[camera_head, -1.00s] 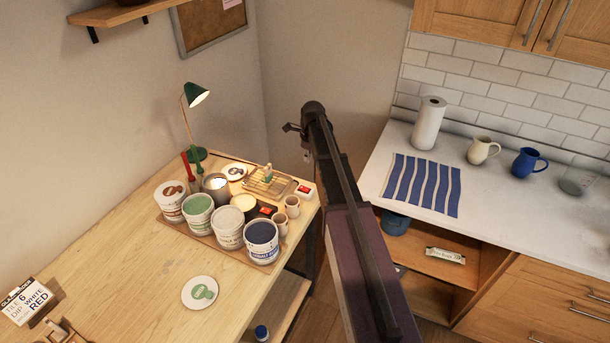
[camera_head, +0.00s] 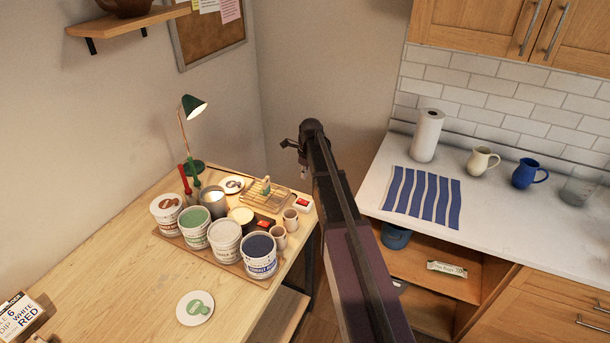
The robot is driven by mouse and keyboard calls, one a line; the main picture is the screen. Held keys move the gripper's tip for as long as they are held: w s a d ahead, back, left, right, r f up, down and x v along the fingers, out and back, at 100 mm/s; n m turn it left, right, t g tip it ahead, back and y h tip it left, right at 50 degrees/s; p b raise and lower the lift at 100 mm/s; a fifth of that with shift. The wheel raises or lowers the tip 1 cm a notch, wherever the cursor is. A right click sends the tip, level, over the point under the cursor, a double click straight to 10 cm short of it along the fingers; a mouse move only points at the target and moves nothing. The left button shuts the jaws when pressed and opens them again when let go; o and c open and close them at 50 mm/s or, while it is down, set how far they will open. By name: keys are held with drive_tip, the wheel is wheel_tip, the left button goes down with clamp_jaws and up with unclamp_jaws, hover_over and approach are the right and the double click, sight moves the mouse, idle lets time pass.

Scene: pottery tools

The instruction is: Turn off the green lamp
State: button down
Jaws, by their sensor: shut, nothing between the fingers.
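The green lamp (camera_head: 193,107) stands at the back of the wooden table on a thin curved stem, with a dark green base. Its shade tilts to the right and its bulb is lit. A white box with a red switch (camera_head: 303,204) sits at the table's right edge. A black box with a red top (camera_head: 265,224) sits among the tubs. I cannot tell whether either belongs to the lamp. My gripper (camera_head: 303,172) is small and partly hidden at the far end of my arm. It is shut and empty, to the right of the lamp and apart from it.
Several glaze tubs (camera_head: 226,242) crowd a wooden board in front of the lamp. The table's front left is mostly clear. A white counter (camera_head: 380,192) lies right of my arm.

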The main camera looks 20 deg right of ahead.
sight(301, 200)
drive_tip(key=shift+w+a+f+b, duration=0.15)
drive_tip(key=shift+f+b, duration=1.7)
drive_tip(key=shift+f, duration=0.1)
drive_tip(key=shift+w+a+f+b, duration=0.2)
drive_tip(key=shift+f+b, duration=1.6)
drive_tip(key=shift+f, duration=0.1)
drive_tip(key=shift+w+a+f+b, duration=0.15)
drive_tip(key=shift+f+b, duration=1.7)
drive_tip(key=shift+f, duration=0.1)
